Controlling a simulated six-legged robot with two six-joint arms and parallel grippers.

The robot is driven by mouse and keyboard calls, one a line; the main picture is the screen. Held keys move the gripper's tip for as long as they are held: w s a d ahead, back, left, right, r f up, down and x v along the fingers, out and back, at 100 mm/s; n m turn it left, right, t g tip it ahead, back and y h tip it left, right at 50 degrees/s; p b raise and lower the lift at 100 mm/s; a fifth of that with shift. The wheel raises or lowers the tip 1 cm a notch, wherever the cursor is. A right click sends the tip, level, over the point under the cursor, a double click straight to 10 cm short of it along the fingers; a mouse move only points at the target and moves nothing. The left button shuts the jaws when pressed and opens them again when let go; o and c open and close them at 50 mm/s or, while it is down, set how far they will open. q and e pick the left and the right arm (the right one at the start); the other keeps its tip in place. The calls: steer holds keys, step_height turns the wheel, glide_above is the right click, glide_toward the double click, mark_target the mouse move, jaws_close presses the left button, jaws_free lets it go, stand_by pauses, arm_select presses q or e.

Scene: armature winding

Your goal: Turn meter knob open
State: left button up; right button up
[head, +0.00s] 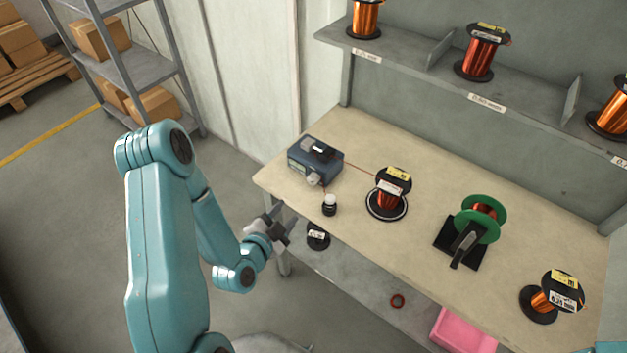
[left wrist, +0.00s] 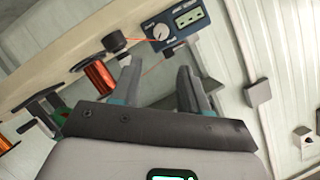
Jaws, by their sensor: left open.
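The meter is a dark blue box (head: 315,160) at the left end of the workbench. Its front shows in the left wrist view (left wrist: 179,22) at the top, with a display and a pale round knob (left wrist: 160,31). The knob's exact setting is too small to read. In the head view the pale knob (head: 314,180) is on the box's near side. My left gripper (head: 284,224) is off the bench's left front edge, short of the meter and apart from it. Its fingers (left wrist: 158,85) are open with nothing between them. My right gripper is not in view.
A small black bottle with a white cap (head: 329,205) stands near the meter. A thin copper wire runs from the meter towards a copper spool (head: 392,185). A green-flanged spool stand (head: 478,222) and another spool (head: 552,298) are farther right. Loaded shelves hang above.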

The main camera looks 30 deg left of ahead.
arm_select(q)
steer(key=b, duration=0.9)
glide_toward(311, 182)
steer(key=p+x, duration=0.2)
steer(key=x, duration=0.5)
steer(key=shift+w+a+f+p, duration=0.1)
steer(key=shift+w+a+p, duration=0.05)
steer(key=shift+w+p, duration=0.2)
steer(key=shift+w+a+f, duration=0.1)
steer(key=shift+w+f, duration=0.2)
steer(key=shift+w, duration=0.35)
steer(key=c, duration=0.7)
